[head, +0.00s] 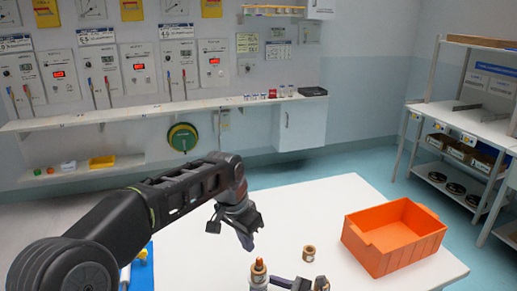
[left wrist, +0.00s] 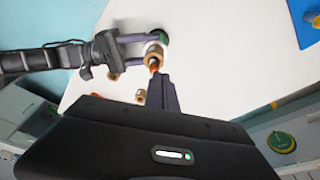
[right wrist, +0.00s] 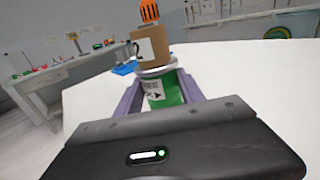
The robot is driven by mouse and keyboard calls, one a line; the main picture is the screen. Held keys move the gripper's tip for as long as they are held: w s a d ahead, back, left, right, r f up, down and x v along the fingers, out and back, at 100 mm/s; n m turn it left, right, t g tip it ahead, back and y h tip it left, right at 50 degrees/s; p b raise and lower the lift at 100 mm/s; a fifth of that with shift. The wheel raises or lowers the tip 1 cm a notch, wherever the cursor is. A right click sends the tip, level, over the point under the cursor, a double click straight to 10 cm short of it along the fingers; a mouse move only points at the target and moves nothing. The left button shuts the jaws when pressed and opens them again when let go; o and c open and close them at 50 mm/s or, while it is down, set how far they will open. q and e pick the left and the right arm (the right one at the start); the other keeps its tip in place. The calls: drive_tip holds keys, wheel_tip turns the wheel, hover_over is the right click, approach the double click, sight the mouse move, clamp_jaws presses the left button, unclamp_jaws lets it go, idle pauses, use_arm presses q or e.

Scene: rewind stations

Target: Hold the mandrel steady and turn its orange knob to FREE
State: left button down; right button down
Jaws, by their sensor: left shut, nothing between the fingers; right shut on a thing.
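The mandrel (right wrist: 165,90) stands upright in the right wrist view, with a green labelled lower part, a pale ring and a brown cardboard core. Its ribbed orange knob (right wrist: 149,12) is on top. In the head view the knob (head: 259,262) shows near the table's front. My right gripper (right wrist: 155,90) is shut around the green part. My left gripper (head: 247,241) is shut and empty, above and beside the knob. In the left wrist view its fingertips (left wrist: 160,79) point close to the orange knob (left wrist: 153,66); whether they touch cannot be told. The FREE marking is not readable.
A loose brown core (head: 309,253) stands on the white table (head: 340,205), right of the mandrel. An orange crate (head: 394,236) stands at the table's right. A blue mat (head: 141,272) lies at the left. The table behind the mandrel is clear.

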sight(259, 261)
use_arm(q)
drive_tip(key=shift+s+d+r, duration=0.5)
drive_tip(key=shift+s+d, duration=0.2)
drive_tip(key=shift+s, duration=0.15)
drive_tip(key=shift+f, duration=0.15)
drive_tip(key=shift+s+a+x, duration=0.15)
drive_tip(key=shift+s+x, duration=0.05)
drive_tip(key=shift+x, duration=0.9)
drive_tip(key=shift+s+a+x, duration=0.2)
drive_tip(key=shift+x, duration=0.85)
drive_tip(key=shift+s+a+x, duration=0.15)
drive_tip(key=shift+x, duration=0.95)
drive_tip(key=shift+w+d+f, duration=0.2)
drive_tip(key=shift+w, duration=0.4)
drive_tip(key=shift+w+a, duration=0.45)
drive_tip(key=shift+a, duration=0.1)
drive_tip(key=shift+a, duration=0.15)
drive_tip(key=shift+s+a, duration=0.2)
